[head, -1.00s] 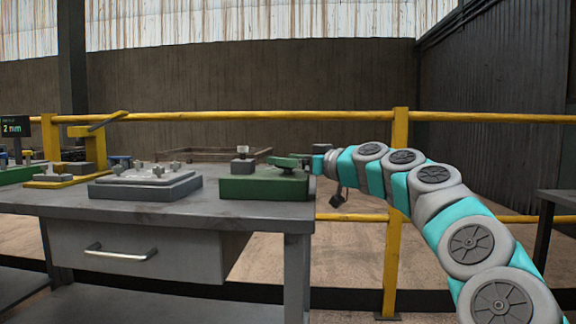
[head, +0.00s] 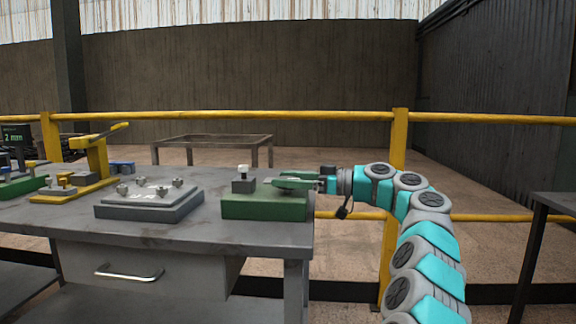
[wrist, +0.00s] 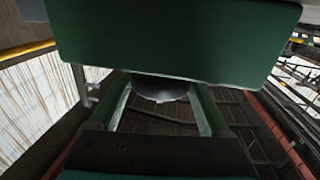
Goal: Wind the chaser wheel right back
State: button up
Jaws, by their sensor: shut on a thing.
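My gripper (head: 290,181) reaches in level from the right, over the right half of a green block fixture (head: 263,206) at the bench's right end. Its green fingers also show in the wrist view (wrist: 160,90), one on each side of a dark, smooth, rounded piece (wrist: 161,88), which looks like the chaser wheel. The fingers are shut on this piece. The green block fills the upper middle of the wrist view and hides part of the wheel. In the head view my fingers cover the wheel, and its turn angle cannot be read.
A grey plate with several knobs (head: 150,200) and a yellow lever press (head: 95,160) stand further left on the grey bench (head: 180,236). A yellow rail (head: 330,116) runs behind.

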jog(key=shift+r+n+g+p, duration=0.1)
jog(key=shift+n+g+p, duration=0.2)
jog(key=shift+g+p, duration=0.25)
jog(key=o, duration=1.2)
jog(key=shift+a, duration=0.1)
jog(key=d, duration=0.7)
jog(key=shift+s+d, duration=0.4)
jog(key=shift+s, duration=0.05)
jog(key=shift+d, duration=0.1)
